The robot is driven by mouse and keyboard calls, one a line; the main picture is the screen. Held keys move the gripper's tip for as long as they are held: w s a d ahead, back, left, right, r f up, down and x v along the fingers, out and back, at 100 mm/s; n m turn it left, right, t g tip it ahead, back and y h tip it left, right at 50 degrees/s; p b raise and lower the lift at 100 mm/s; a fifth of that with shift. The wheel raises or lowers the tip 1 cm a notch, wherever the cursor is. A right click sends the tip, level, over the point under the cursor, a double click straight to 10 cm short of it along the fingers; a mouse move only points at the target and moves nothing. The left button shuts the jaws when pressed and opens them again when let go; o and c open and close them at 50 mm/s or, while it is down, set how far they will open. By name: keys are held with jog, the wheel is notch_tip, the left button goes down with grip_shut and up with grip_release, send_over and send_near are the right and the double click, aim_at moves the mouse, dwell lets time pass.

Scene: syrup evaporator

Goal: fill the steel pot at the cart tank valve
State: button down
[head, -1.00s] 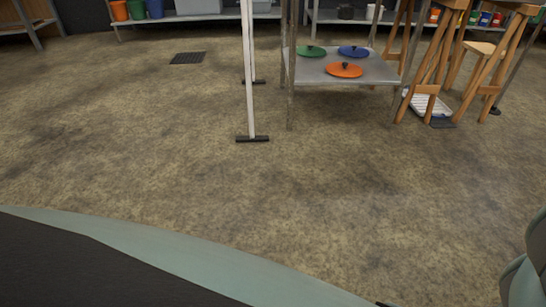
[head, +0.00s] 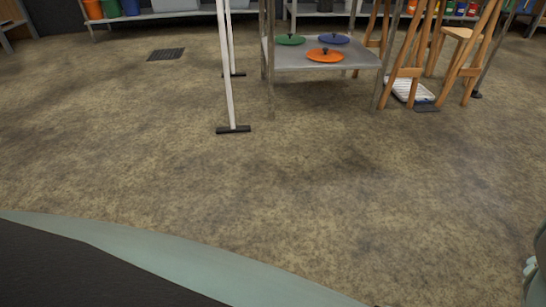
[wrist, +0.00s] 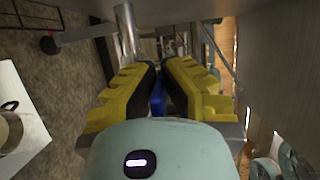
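My gripper (wrist: 160,68) shows in the wrist view, with two yellow fingers and dark inner pads. A narrow gap lies between the pads, and a blue thing (wrist: 158,98) shows in it; I cannot tell whether the pads touch it or it lies beyond them. A rounded metallic vessel with a black handle (wrist: 8,128) is cut off at the left edge of the wrist view, on a white surface (wrist: 32,118); it may be the steel pot. I cannot make out the cart tank or its valve for sure. The head view shows no gripper.
In the head view, a metal shelf (head: 300,62) holds green (head: 290,39), blue (head: 334,38) and orange lids (head: 325,55). A white stand (head: 229,90) is left of it, wooden stools (head: 404,75) right. A floor drain (head: 166,54) lies behind. The floor in front is clear.

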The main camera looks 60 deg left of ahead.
jog(key=c, duration=1.1)
grip_release()
jog(key=shift+d, duration=0.15)
jog(key=shift+a, duration=0.2)
jog(key=w+a, duration=0.1)
jog(key=a, duration=1)
jog(key=shift+w+a, duration=0.15)
jog(key=shift+a, duration=0.25)
